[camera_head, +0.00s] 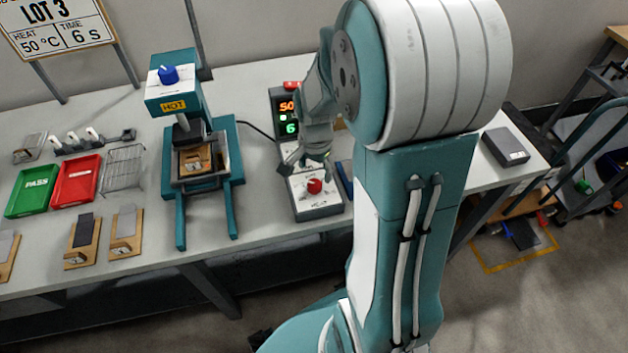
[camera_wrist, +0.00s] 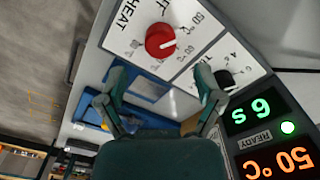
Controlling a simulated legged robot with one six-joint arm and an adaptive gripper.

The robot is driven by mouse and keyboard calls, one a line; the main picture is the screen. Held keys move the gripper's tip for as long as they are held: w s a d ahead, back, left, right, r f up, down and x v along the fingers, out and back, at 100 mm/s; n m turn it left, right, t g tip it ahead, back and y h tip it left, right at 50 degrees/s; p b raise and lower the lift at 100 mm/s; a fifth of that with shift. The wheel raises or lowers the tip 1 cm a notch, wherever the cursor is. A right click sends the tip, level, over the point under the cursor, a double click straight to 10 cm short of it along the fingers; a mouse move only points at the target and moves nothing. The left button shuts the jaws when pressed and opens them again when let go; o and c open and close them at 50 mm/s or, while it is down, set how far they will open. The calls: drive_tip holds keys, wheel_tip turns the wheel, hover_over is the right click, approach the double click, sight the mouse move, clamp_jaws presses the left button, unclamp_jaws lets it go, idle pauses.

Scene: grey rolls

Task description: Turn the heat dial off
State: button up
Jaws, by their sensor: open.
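The red heat dial (camera_wrist: 160,41) sits on a white panel marked HEAT in the wrist view. Its white pointer mark points to the right of the picture, toward the 50 °C label; part of an OFF label shows at the top edge. The dial also shows on the control box's front in the head view (camera_head: 314,186). My gripper (camera_wrist: 160,93) is open and empty, its two fingers apart. In the head view my gripper (camera_head: 304,158) is above the control box, just behind the red dial; contact with the box cannot be told.
A black time dial (camera_wrist: 226,79) is beside the heat dial. The display (camera_wrist: 270,135) reads 6 S, READY and 50 °C. Left of the box stands a teal press (camera_head: 190,140) marked HOT. A sign (camera_head: 55,25) reads LOT 3, 50 °C, 6 S.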

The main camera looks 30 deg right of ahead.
sight(314, 183)
drive_tip(key=f, duration=0.5)
drive_tip(key=shift+a, duration=0.2)
drive_tip(key=shift+c, duration=0.3)
drive_tip(key=shift+d, duration=0.1)
drive_tip(key=c, duration=1.1)
